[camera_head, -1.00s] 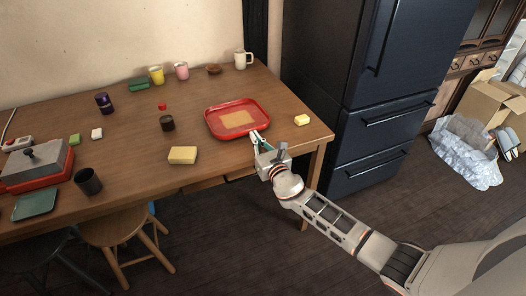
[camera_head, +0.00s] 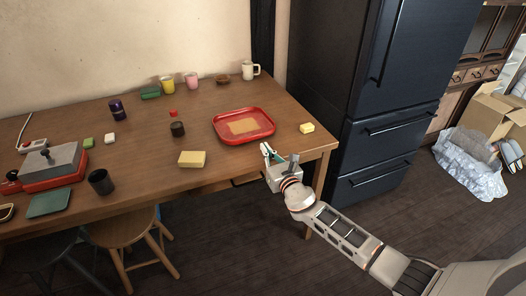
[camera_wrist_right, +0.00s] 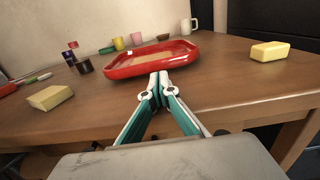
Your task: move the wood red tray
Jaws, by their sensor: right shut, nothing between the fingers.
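The red tray (camera_head: 219,131) lies flat on the wooden table, right of the middle, with a tan, wood-like patch (camera_head: 243,126) on its floor. It also shows in the right wrist view (camera_wrist_right: 122,70), straight ahead of the fingers. My right gripper (camera_head: 265,147) is shut and empty at the table's front edge, just short of the tray's near rim. In the right wrist view its fingertips (camera_wrist_right: 159,76) meet in front of the near rim; I cannot tell there whether they touch it. My left gripper is out of view.
A yellow block (camera_head: 192,159) lies left of the tray and a smaller one (camera_head: 307,128) right of it. A dark cup (camera_head: 178,129) stands to the left; mugs (camera_head: 250,70) stand behind. A dark fridge (camera_head: 365,95) is beside the table's right end. A stool (camera_head: 125,231) stands in front.

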